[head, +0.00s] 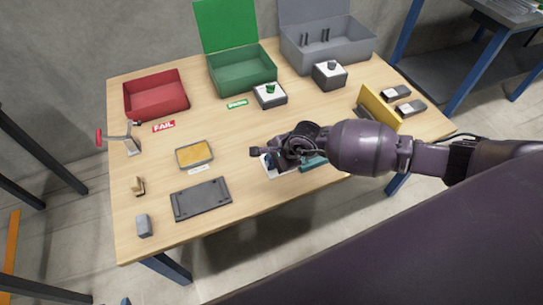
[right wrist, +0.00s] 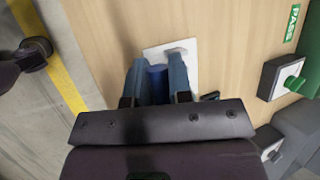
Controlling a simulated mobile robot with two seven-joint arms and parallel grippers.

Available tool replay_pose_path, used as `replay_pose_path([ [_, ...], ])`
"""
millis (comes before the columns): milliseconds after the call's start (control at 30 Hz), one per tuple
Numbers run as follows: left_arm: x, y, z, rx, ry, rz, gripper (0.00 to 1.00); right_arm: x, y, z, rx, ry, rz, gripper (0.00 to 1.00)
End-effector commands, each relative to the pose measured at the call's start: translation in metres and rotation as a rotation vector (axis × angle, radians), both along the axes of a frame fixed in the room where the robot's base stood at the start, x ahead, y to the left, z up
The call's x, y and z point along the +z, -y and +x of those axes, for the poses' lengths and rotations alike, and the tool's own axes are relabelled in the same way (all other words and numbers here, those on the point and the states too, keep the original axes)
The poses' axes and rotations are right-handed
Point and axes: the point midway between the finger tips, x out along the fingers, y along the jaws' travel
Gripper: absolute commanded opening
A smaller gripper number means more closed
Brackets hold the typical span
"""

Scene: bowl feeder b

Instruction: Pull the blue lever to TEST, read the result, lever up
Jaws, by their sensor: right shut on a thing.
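The blue lever (right wrist: 157,78) shows in the right wrist view as a dark blue cylinder between the two teal fingers of my right gripper (right wrist: 158,84). The gripper is shut on it. Behind it is a white plate (right wrist: 158,52) with a small grey part on it. In the head view my right gripper (head: 292,158) is over this plate (head: 268,168) near the table's front edge and hides most of it, so the lever's position and any marking cannot be read.
A red bin (head: 156,96) stands by a FAIL label (head: 163,126), an open green box (head: 242,72) by a PASS label (head: 237,104). A grey box (head: 325,48), green-button box (head: 269,95), yellow tray (head: 194,154) and dark plate (head: 200,199) also stand on the table.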

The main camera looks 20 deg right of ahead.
Motion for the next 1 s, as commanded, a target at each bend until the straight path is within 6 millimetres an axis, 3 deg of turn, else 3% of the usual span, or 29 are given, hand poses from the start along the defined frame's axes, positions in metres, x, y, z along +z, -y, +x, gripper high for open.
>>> replay_pose_path([
  [267, 0.002, 0.002, 0.003, 0.006, 0.006, -0.008, 0.43, -0.007, 0.006, -0.006, -0.007, -0.006, -0.011, 0.0],
  [700, -0.006, 0.0, -0.009, 0.014, -0.022, -0.006, 0.43, -0.01, 0.005, -0.009, -0.008, -0.012, -0.009, 0.0],
  [733, -0.006, 0.0, -0.009, 0.014, -0.022, -0.006, 0.43, -0.01, 0.005, -0.009, -0.008, -0.012, -0.009, 0.24],
  [800, -0.006, 0.0, -0.009, 0.012, -0.021, -0.005, 0.43, -0.009, 0.005, -0.009, -0.007, -0.011, -0.008, 0.35],
  [900, -0.004, -0.001, -0.008, 0.009, -0.017, -0.003, 0.43, -0.008, 0.004, -0.008, -0.006, -0.009, -0.006, 0.48],
  [1000, -0.002, 0.0, -0.005, 0.007, -0.011, -0.003, 0.43, -0.007, 0.002, -0.007, -0.005, -0.006, -0.003, 0.48],
])
